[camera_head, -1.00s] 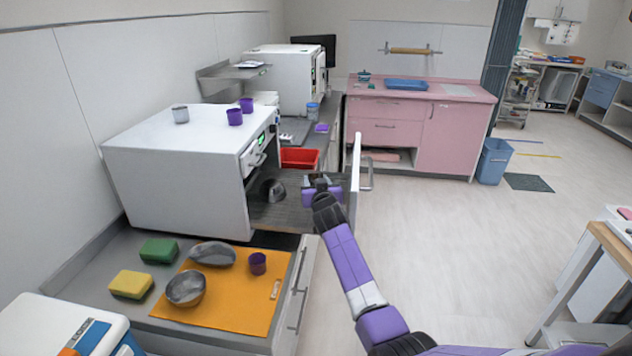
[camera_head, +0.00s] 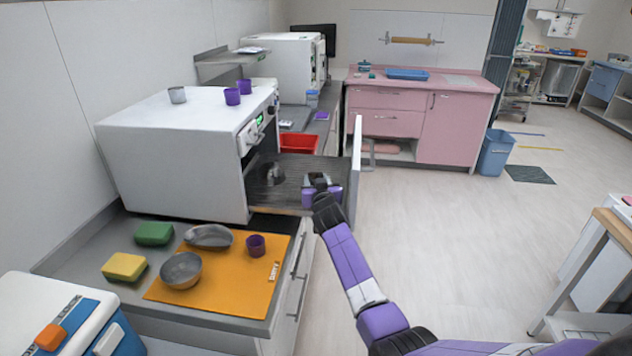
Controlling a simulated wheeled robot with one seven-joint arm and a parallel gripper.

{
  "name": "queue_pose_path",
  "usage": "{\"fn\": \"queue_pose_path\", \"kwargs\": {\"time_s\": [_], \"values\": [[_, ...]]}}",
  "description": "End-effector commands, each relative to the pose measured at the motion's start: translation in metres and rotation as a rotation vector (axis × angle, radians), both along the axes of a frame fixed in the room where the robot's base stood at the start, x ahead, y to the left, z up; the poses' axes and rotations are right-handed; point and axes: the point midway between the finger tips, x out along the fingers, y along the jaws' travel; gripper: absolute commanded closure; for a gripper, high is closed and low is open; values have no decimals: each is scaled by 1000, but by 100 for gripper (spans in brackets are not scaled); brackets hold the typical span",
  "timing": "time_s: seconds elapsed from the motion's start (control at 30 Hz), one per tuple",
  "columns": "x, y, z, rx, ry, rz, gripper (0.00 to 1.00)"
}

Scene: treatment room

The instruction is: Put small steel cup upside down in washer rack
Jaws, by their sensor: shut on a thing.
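My gripper (camera_head: 317,184) is over the right part of the pulled-out washer rack (camera_head: 292,197), near the open white door. It is shut on a small grey metallic thing (camera_head: 316,179), which appears to be the small steel cup; the fingers hide most of it. I cannot tell its tilt or whether it touches the rack. A steel bowl-like vessel (camera_head: 268,173) sits on the rack to the left of my gripper. The white washer (camera_head: 175,160) stands on the counter with its front open.
The upright door (camera_head: 356,165) stands close right of my gripper. Another grey cup (camera_head: 177,95) and two purple cups (camera_head: 232,96) stand on the washer. An orange mat (camera_head: 225,290) holds steel bowls and a purple cup. A red bin (camera_head: 299,143) is behind the rack.

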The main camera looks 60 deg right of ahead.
Motion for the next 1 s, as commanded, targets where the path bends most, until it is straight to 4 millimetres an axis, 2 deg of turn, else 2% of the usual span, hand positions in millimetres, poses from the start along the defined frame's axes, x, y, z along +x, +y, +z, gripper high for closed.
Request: {"fn": "queue_pose_path", "kwargs": {"time_s": [0.8,0.83,0.93,1.0], "values": [[0,0,-7,0,0,0,95],[0,0,-7,0,0,0,54],[0,0,-6,0,0,0,34],[0,0,-6,0,0,0,31]]}}
